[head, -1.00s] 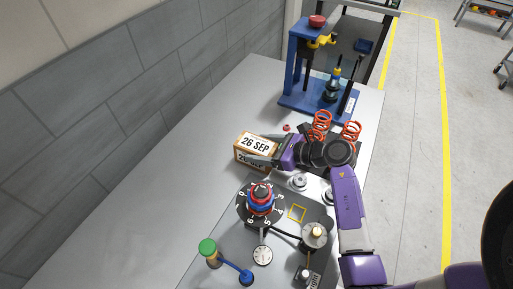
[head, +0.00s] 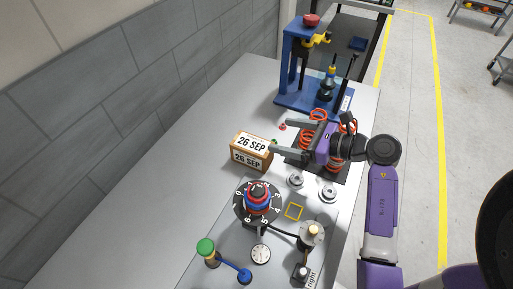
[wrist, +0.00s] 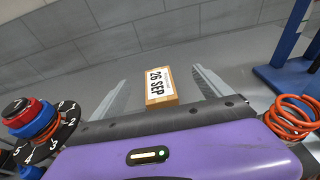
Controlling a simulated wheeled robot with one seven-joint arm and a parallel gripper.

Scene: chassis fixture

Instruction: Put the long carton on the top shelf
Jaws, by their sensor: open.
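I cannot make out a thing that is clearly a long carton. An orange-brown box (head: 251,153) with white "26 SEP" labels stands on the grey bench left of my gripper (head: 278,136). My gripper is open and empty, its two fingers pointing left towards the box, apart from it in the head view. In the wrist view the box (wrist: 160,88) shows ahead, between the lines of the two fingers. A shelf rack (head: 486,12) shows partly at the far upper right; its top is cut off.
A blue press (head: 308,65) stands at the bench's back. Orange springs (head: 307,138) stand on a dark plate near my gripper. A numbered dial (head: 257,203) and a green-topped post (head: 206,247) are in front. The bench's left side is clear.

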